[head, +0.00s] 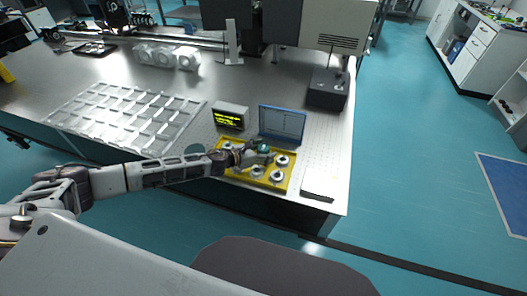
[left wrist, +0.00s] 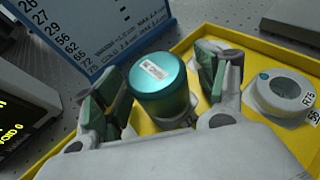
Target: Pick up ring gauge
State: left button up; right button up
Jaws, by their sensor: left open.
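My left gripper (head: 262,153) is open over the back of a yellow tray (head: 265,187). In the left wrist view its two fingers (left wrist: 160,88) stand on either side of a teal cylinder (left wrist: 160,88) with a white label on its top. A visible gap separates the cylinder from the right finger; contact with the left finger is unclear. A grey ring gauge (left wrist: 283,92) with a labelled flat base lies right of the fingers. More grey rings sit in the tray, one at the back right (head: 282,160) and one at the front (head: 277,176). My right gripper is out of view.
A blue display panel (head: 282,124) stands just behind the tray, with a small readout box (head: 231,116) to its left. A black block (head: 319,187) lies right of the tray. A clear compartment tray (head: 120,115) covers the table's left.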

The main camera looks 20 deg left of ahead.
aim_at(264, 147)
pick_arm(q)
jog(key=shift+c, duration=0.3)
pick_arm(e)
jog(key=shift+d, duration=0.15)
pick_arm(q)
jog(key=c, duration=1.3)
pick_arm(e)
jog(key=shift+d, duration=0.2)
pick_arm(q)
jog(key=shift+r, duration=0.25)
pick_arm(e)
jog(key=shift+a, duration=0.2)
pick_arm(q)
jog(key=shift+w+r+p, duration=0.1)
jog(key=shift+r+p, duration=0.35)
jog(key=shift+r, duration=0.75)
notch_tip(264, 147, up, 5)
jog(key=shift+f+p, duration=0.1)
jog(key=shift+p, duration=0.75)
jog(key=shift+r+p, duration=0.4)
jog(key=shift+r, duration=0.8)
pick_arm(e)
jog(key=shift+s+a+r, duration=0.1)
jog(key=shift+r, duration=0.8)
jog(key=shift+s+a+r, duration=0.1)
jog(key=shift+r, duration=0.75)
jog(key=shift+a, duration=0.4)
